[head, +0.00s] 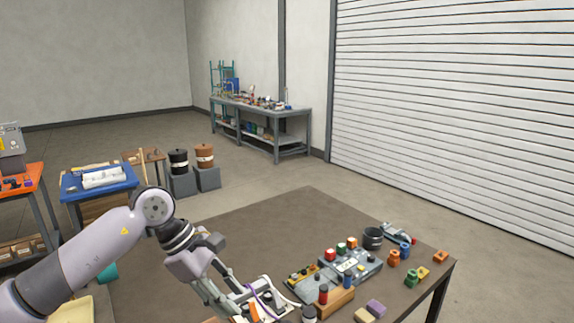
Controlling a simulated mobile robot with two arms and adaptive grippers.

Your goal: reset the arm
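My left arm comes in from the lower left, bent at a grey joint. Its gripper (238,301) points down to the lower right over the near part of the brown table (292,222). Its two fingers look spread apart, and I see nothing held between them. The fingertips overlap a panel with small parts and a purple cable at the bottom edge, so I cannot tell whether they touch it. My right gripper and arm are not in view.
Grey control boxes (352,268) with coloured buttons, a dark cylinder (373,238) and several small coloured blocks crowd the table's right side. The table's middle and far part are bare. A blue-topped table (125,180) stands at left, a workbench (290,112) at the back.

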